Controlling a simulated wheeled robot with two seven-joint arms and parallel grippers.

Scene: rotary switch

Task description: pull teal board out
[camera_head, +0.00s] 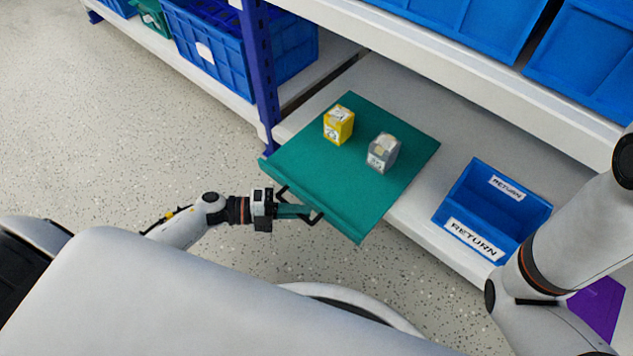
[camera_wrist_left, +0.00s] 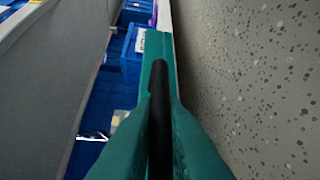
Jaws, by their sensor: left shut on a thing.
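The teal board (camera_head: 340,180) lies on the lower white shelf, and its front part sticks out past the shelf edge. A yellow box (camera_head: 339,124) and a grey box (camera_head: 383,153) stand upright on it. My left gripper (camera_head: 300,205) is shut on the board's front edge, at a dark handle-like bar. In the left wrist view the teal board (camera_wrist_left: 155,55) runs away from the camera, with a black bar (camera_wrist_left: 160,110) between teal surfaces close up. My right arm comes in at the right, but its gripper is out of view.
A blue bin (camera_head: 490,208) marked RETURN sits on the shelf right of the board. A blue shelf post (camera_head: 262,70) stands at the board's back left. Another white shelf (camera_head: 480,70) with blue crates hangs above. A purple panel (camera_head: 600,310) shows at lower right. Speckled floor lies in front.

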